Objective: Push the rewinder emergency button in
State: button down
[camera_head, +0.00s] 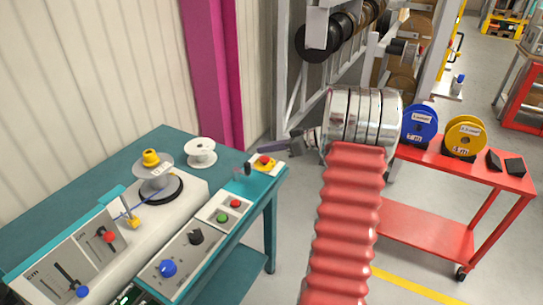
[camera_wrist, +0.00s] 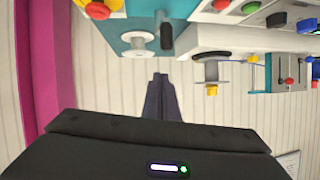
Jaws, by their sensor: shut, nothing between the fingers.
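The emergency button is a red knob (camera_head: 265,160) on a yellow base (camera_head: 262,168) at the far right corner of the teal bench, in the head view. The red knob also shows at the top left of the wrist view (camera_wrist: 98,9), partly cut off by the edge. My gripper (camera_head: 256,150) is shut and empty. In the head view its fingers extend leftward near the button, just behind or above it. In the wrist view my gripper (camera_wrist: 160,76) points toward the bench edge, with the button off to the left of the tips. I see no contact with the knob.
A white spool (camera_head: 201,150) and a small dark post (camera_head: 244,170) stand near the button. A panel with red and green buttons (camera_head: 223,211) lies closer to me. A magenta column (camera_head: 212,70) rises behind the bench. A red cart (camera_head: 450,170) with reels stands right.

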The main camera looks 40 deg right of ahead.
jog(key=s+d+f+t+h, duration=0.1)
jog(key=d+f, duration=0.1)
jog(key=d, duration=0.3)
jog(key=s+d+f+t, duration=0.1)
jog(key=d+f+t, duration=0.1)
jog(key=d, duration=0.4)
jog(key=shift+s+d+f+h, duration=0.2)
jog(key=shift+s+h, duration=0.1)
jog(key=shift+h, duration=0.1)
jog(key=shift+w+a, duration=0.1)
send_over(265, 160)
jog(key=s+d, duration=0.2)
notch_tip(265, 160, down, 2)
jog(key=shift+w+a+f, duration=0.15)
jog(key=shift+f, duration=0.05)
notch_tip(265, 160, down, 3)
jog(key=shift+f, duration=0.5)
